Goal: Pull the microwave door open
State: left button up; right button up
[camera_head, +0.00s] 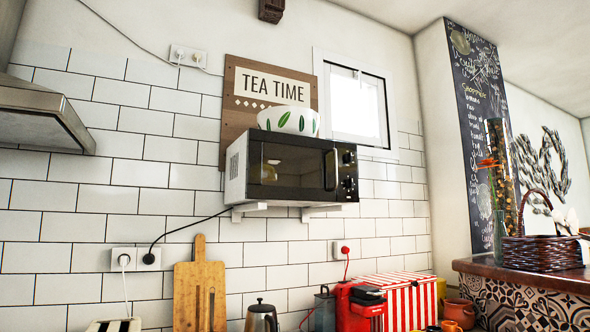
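The microwave (290,170) is mounted on white wall brackets on the tiled wall, near the middle of the view. Its body is white with a dark glass front. The microwave door (285,168) looks closed. A handle (330,170) runs upright at the door's right side, beside a dark control panel with knobs (348,170). A white bowl with green leaf shapes (290,121) stands on top of the microwave. Neither of my grippers shows in this view.
A range hood (40,115) juts in at the upper left. Below the microwave are a wooden cutting board (200,295), a kettle (261,316), a red coffee machine (358,305) and a red-striped box (405,300). A wicker basket (540,252) stands on the counter (530,275) at right.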

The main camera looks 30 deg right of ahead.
aim_at(283, 167)
jog(key=z, duration=0.4)
jog(key=k, duration=0.5)
jog(key=z, duration=1.65)
jog(key=i, duration=1.15)
jog(key=u, duration=0.85)
jog(key=i, duration=0.6)
jog(key=u, duration=0.6)
